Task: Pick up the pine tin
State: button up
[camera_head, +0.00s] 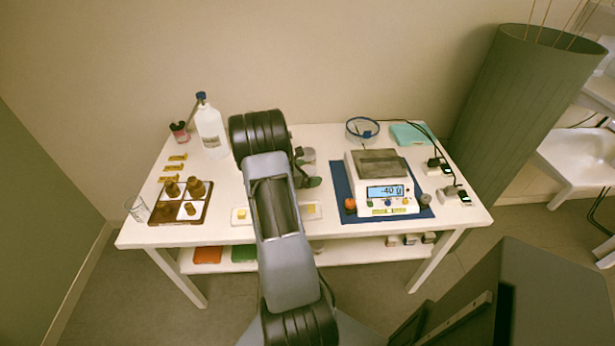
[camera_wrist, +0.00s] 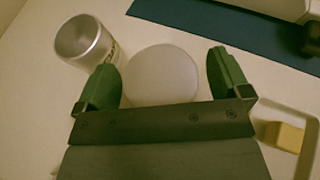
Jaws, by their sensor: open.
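In the wrist view an open, empty-looking metal tin (camera_wrist: 85,42) stands at upper left. The lettering on its side is too small to read, so I cannot tell if it is the pine one. A pale round disc (camera_wrist: 160,76), a lid or the top of a tin, lies between the green fingertips of my gripper (camera_wrist: 163,68). My gripper is open, and the disc looks untouched. In the head view my gripper (camera_head: 306,168) is at mid-table beside a small grey tin (camera_head: 309,154), and my arm hides much around it.
A scale (camera_head: 382,207) reading about -40 g stands on a blue mat (camera_head: 342,185) to the right. A small tray with a yellow block (camera_wrist: 284,136) is close by. A brown bottle rack (camera_head: 158,214) and a white bottle (camera_head: 210,130) are at left.

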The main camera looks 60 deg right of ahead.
jog(key=shift+d, duration=0.1)
jog(key=shift+c, duration=0.4)
jog(key=c, duration=0.9)
jog(key=shift+r, duration=0.1)
jog(key=shift+c, duration=0.2)
